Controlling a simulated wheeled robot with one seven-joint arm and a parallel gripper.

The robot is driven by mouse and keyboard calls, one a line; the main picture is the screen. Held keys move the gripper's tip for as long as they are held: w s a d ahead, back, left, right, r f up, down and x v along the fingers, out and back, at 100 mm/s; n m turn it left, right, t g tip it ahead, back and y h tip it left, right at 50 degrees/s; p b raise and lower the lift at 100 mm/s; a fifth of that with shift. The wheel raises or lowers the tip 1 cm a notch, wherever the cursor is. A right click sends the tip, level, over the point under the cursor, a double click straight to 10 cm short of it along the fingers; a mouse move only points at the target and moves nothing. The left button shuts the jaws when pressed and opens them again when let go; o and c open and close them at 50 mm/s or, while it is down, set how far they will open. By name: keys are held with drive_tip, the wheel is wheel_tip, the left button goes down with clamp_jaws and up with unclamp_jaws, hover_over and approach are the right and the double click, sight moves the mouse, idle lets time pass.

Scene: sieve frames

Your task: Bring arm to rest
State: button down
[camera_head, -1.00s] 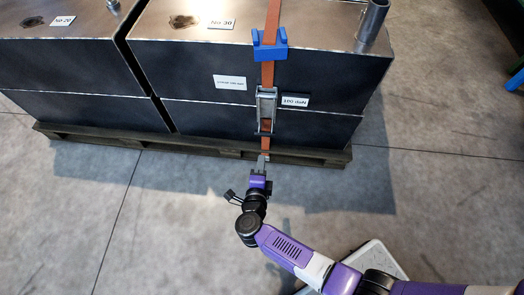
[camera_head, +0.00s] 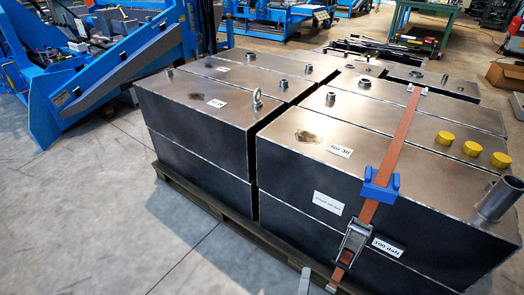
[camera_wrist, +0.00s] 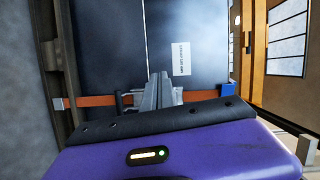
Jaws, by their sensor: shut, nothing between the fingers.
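My gripper (camera_wrist: 158,92) shows in the wrist view with its grey fingers together and nothing between them. It points at the dark front of the strapped crates, in front of the orange strap (camera_wrist: 92,101). The fingers partly hide the metal ratchet buckle (camera_wrist: 124,100). I cannot tell whether the fingers touch anything. In the head view the strap (camera_head: 399,142) runs over the crate top and down its front, through the ratchet buckle (camera_head: 353,240). My arm is almost wholly below the head view's lower edge.
Dark metal crates (camera_head: 300,205) stand on a wooden pallet (camera_head: 205,203). A blue corner guard (camera_head: 380,186) sits under the strap at the crate edge. Yellow caps (camera_head: 472,149) and an upright pipe (camera_head: 497,200) stand on top. Blue machinery (camera_head: 120,70) is behind left. Floor at left is clear.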

drive_tip(key=s+r+n+t+y, duration=0.3)
drive_tip(key=s+r+n+y, duration=0.3)
drive_tip(key=s+r+n, duration=0.65)
drive_tip(key=s+d+r+n+g+h, duration=0.1)
drive_tip(key=s+d+r+n+g, duration=0.2)
drive_tip(key=s, duration=0.7)
drive_tip(key=s+d+r+n+g, duration=0.2)
drive_tip(key=s+d+r+n, duration=0.25)
drive_tip(key=s, duration=0.55)
wheel_tip(320, 180, up, 25)
drive_tip(key=p, duration=2.6)
drive_tip(key=shift+w+d, duration=0.15)
drive_tip(key=shift+d, duration=0.05)
drive_tip(key=shift+r, duration=0.1)
